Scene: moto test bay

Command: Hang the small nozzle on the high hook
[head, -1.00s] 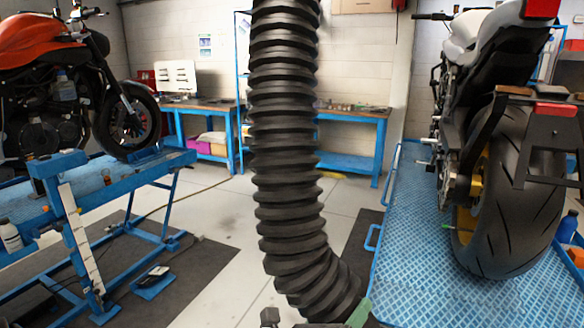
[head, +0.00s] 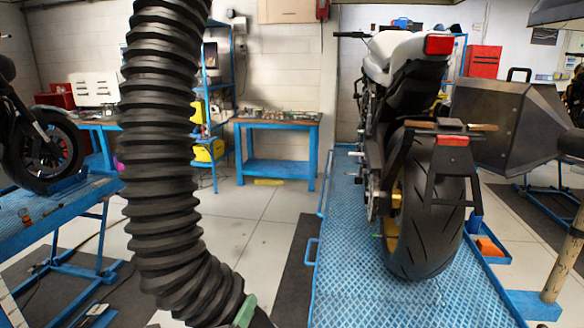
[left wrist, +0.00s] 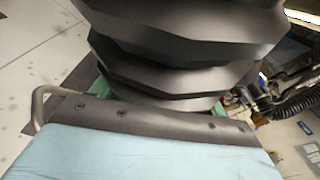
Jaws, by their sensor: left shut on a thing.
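A thick black corrugated hose (head: 165,150) hangs down the left-centre of the head view and bends to the right at its lower end. My left gripper (head: 246,310) shows there only as a green finger against that lower end, at the bottom edge. In the left wrist view the dark ribbed hose (left wrist: 180,40) fills the top, with green finger parts at both sides of it. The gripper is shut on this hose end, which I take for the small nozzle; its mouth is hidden. I cannot make out the high hook. My right gripper is not in view.
A motorcycle (head: 425,190) stands on a blue lift platform (head: 345,275) right of the hose. A blue workbench (head: 275,130) stands at the back wall. Floor (head: 250,235) between hose and bench is clear.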

